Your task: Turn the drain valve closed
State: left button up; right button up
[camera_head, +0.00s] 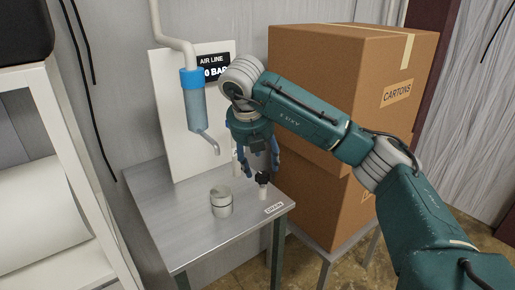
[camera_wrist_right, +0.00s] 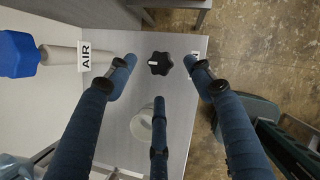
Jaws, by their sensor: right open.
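The drain valve is a black lobed knob (camera_head: 262,178) on a short pale stem near the table's right edge, behind the DRAIN label (camera_head: 273,208). In the right wrist view the black knob (camera_wrist_right: 160,66) has a small white mark on top. My right gripper (camera_head: 258,168) points down over the knob, with its blue fingers spread. In the wrist view its fingers (camera_wrist_right: 160,66) lie on different sides of the knob, with gaps between. No contact shows, and the height of the fingertips above the knob is hard to tell. My left gripper is out of view.
A blue part on a pale stem (camera_wrist_right: 18,53) stands beside an AIR label (camera_wrist_right: 86,56). A pipe with a blue-collared bowl (camera_head: 196,105) hangs at the white panel. Stacked cartons (camera_head: 320,80) stand behind my right arm.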

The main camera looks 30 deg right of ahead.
jog(key=v, duration=0.6)
jog(key=shift+r, duration=0.4)
jog(key=shift+s+f, duration=0.1)
jog(key=shift+s, duration=0.05)
